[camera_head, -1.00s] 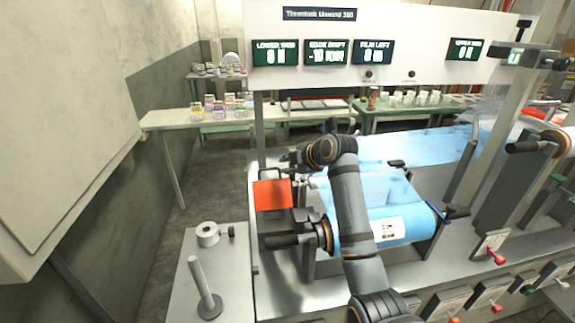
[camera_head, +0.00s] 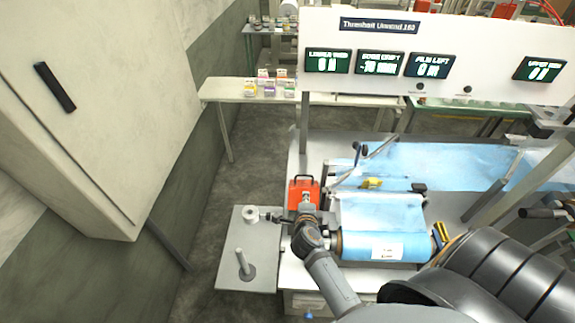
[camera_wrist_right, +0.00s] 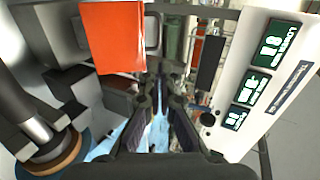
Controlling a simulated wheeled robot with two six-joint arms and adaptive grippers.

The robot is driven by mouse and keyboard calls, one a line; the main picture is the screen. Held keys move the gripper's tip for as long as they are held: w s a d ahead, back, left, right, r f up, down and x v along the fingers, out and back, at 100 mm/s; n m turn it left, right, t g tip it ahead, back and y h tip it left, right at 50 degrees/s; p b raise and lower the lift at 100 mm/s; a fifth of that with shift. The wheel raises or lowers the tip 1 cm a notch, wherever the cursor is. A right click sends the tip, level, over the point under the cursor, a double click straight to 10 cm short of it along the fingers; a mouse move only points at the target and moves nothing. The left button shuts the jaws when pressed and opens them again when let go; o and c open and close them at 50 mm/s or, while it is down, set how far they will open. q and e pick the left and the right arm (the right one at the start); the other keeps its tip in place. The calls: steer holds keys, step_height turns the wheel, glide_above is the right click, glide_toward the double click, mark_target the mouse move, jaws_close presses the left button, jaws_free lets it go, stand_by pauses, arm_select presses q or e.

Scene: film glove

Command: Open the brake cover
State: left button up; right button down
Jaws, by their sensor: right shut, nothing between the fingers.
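The brake cover appears to be the orange-red part (camera_head: 303,192) at the left end of the film unwinder; I cannot tell whether it is open or closed. It also shows as an orange panel (camera_wrist_right: 113,36) at the upper left of the wrist view. My right gripper (camera_head: 278,218) is just in front of it in the head view, low and to its left. In the wrist view the right gripper's fingers (camera_wrist_right: 163,88) are shut and empty, to the right of and below the panel, with no clear contact. My left gripper is not in view.
A blue film roll (camera_head: 386,246) with a white label lies right of the cover. A grey side plate (camera_head: 238,275) carries an upright peg (camera_head: 242,262) and a pale ring (camera_head: 250,213). A display panel (camera_head: 440,45) spans the back. A pale cabinet (camera_head: 100,110) stands left.

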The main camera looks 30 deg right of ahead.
mark_target(304, 185)
steer(key=x, duration=1.4)
steer(key=shift+a+f, duration=0.1)
steer(key=shift+f, duration=0.1)
steer(key=shift+w, duration=0.1)
